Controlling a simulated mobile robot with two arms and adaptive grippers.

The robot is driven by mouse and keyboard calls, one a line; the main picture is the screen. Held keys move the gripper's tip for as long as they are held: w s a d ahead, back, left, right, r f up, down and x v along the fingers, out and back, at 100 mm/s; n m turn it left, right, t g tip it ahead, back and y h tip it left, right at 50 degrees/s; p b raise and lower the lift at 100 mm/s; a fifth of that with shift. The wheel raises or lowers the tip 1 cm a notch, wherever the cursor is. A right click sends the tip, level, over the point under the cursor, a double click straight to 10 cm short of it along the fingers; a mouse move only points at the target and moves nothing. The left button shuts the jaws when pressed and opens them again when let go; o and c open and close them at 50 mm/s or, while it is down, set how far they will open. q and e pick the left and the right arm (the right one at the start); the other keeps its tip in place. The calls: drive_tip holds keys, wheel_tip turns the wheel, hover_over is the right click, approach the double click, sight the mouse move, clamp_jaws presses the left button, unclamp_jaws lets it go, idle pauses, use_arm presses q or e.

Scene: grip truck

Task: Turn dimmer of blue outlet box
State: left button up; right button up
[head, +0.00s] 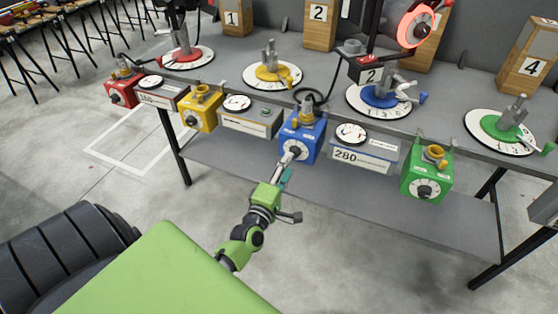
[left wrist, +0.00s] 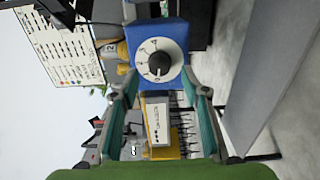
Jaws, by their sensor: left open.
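The blue outlet box (head: 308,128) hangs at the front edge of the table in the head view. Its round white dial (head: 298,147) faces front. In the left wrist view the blue box (left wrist: 172,30) shows its white dial (left wrist: 146,50) with a dark dimmer knob (left wrist: 158,65) in the middle. My left gripper (head: 289,163) reaches up from below to just in front of the dial. In the left wrist view my left gripper (left wrist: 161,84) has its teal-lined fingers apart, with the knob between and just beyond the tips. I see no contact. My right gripper is not in view.
Red (head: 121,90), yellow (head: 200,110) and green (head: 424,180) boxes line the same edge. A display reading 280 (head: 362,156) is right of the blue box. A shelf (head: 400,202) lies below. Numbered wooden blocks stand at the back.

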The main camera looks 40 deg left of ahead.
use_arm(q)
drive_tip(key=v, duration=0.7)
drive_tip(key=shift+s, duration=0.35)
drive_tip(key=shift+d, duration=0.1)
